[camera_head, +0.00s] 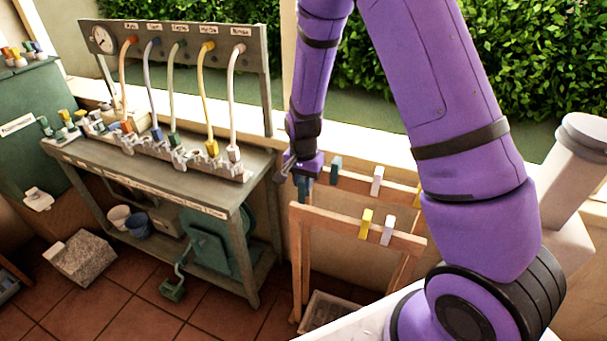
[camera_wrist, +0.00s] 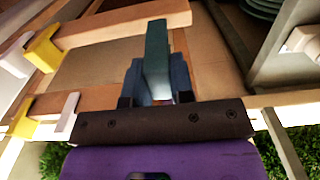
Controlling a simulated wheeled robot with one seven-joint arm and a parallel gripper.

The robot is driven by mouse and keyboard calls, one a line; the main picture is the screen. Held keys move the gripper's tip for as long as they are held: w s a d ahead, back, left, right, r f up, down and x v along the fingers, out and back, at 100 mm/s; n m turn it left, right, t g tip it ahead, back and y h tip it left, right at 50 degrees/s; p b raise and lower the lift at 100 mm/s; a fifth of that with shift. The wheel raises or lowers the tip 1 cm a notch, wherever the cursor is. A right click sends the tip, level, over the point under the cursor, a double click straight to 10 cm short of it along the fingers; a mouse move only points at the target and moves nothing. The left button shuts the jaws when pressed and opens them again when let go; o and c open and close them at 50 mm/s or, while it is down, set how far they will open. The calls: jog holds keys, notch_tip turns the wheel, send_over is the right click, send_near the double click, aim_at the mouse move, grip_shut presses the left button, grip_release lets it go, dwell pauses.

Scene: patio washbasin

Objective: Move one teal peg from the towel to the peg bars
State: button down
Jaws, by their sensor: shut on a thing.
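My gripper (camera_head: 301,168) is shut on a teal peg (camera_wrist: 156,58), which stands out between the two fingers in the wrist view. In the head view the held peg (camera_head: 303,188) hangs below my gripper, at the left end of the peg bars. The near wooden bar (camera_head: 335,219) carries a yellow and a white peg. The far bar (camera_head: 352,183) carries a dark teal peg (camera_head: 335,169), a white peg (camera_head: 377,180) and a yellow one partly behind my arm. Whether the held peg touches a bar is unclear. I cannot make out the towel.
A grey workbench (camera_head: 190,180) with hoses, a gauge board (camera_head: 180,50) and a row of grey fittings stands left of the rack. Buckets (camera_head: 137,222) sit on its lower shelf. A pale wall ledge and hedge (camera_head: 540,50) lie behind. A crate (camera_head: 325,310) stands below the bars.

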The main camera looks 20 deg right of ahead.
aim_at(304, 207)
jog(key=shift+f, duration=3.4)
jog(key=c, duration=0.9)
grip_release()
jog(key=shift+r, duration=4)
